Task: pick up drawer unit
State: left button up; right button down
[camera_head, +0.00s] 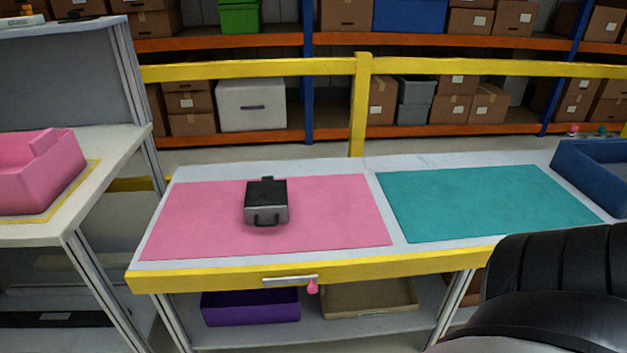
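The drawer unit (267,202) is a small dark box with a grey front and a black handle on the side facing me. It sits upright on the pink mat (340,215), a little left of the mat's middle, on the workbench. Neither of my grippers shows in the head view. A black ribbed part of my own right arm fills the lower right corner, well apart from the drawer unit.
A teal mat (480,203) lies bare to the right, with a blue bin (590,175) beyond it. A pink bin (35,172) stands on the left table. The bench has a yellow front edge (220,280). Yellow rails (250,69) and shelves stand behind.

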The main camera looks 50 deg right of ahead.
aim_at(268, 191)
jog(key=z, duration=1.2)
jog(key=k, duration=0.3)
jog(key=u, duration=1.45)
jog(key=i, duration=1.05)
jog(key=z, duration=0.35)
